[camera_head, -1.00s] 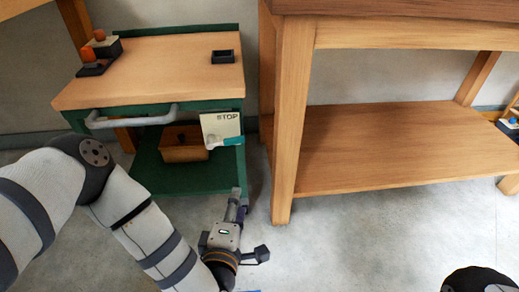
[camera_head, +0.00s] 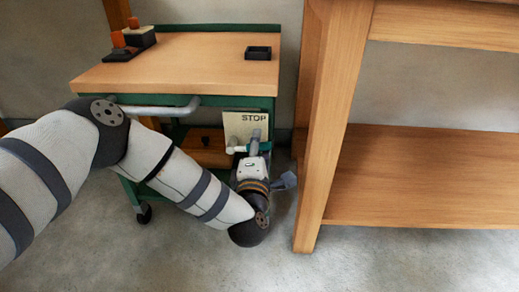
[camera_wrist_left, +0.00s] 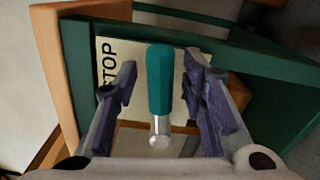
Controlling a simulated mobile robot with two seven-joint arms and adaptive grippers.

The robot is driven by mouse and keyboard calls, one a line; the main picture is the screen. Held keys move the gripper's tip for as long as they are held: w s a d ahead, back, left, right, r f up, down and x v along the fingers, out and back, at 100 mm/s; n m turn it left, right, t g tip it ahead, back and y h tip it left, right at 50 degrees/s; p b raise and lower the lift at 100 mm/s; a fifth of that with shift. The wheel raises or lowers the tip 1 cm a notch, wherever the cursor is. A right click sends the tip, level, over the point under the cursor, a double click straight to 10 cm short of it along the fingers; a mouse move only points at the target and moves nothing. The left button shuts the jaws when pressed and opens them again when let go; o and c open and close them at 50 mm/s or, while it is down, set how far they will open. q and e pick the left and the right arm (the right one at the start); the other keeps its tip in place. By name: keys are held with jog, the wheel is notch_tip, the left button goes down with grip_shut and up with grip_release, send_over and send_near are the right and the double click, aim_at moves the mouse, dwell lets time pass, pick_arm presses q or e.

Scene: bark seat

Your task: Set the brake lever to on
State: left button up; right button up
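The brake lever (camera_wrist_left: 160,82) has a teal grip and a shiny pale end. It lies in front of a cream plate marked STOP (camera_head: 240,126) on the green cart's front. In the head view the lever points right and is partly hidden by my gripper. My left gripper (camera_head: 256,140) is at the lever. In the left wrist view its two fingers (camera_wrist_left: 160,66) are open, one on each side of the teal grip, with gaps showing between. My right gripper is not in view.
The cart has a wooden top (camera_head: 185,62), a pale front handle bar (camera_head: 160,111) and a wooden box (camera_head: 205,147) on its lower shelf. Orange-topped items (camera_head: 135,35) and a black tray (camera_head: 258,53) stand on top. A wooden bench leg (camera_head: 325,150) is close on the right.

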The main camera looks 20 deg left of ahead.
aim_at(231, 116)
pick_arm(q)
grip_shut()
jog(key=shift+r, duration=0.1)
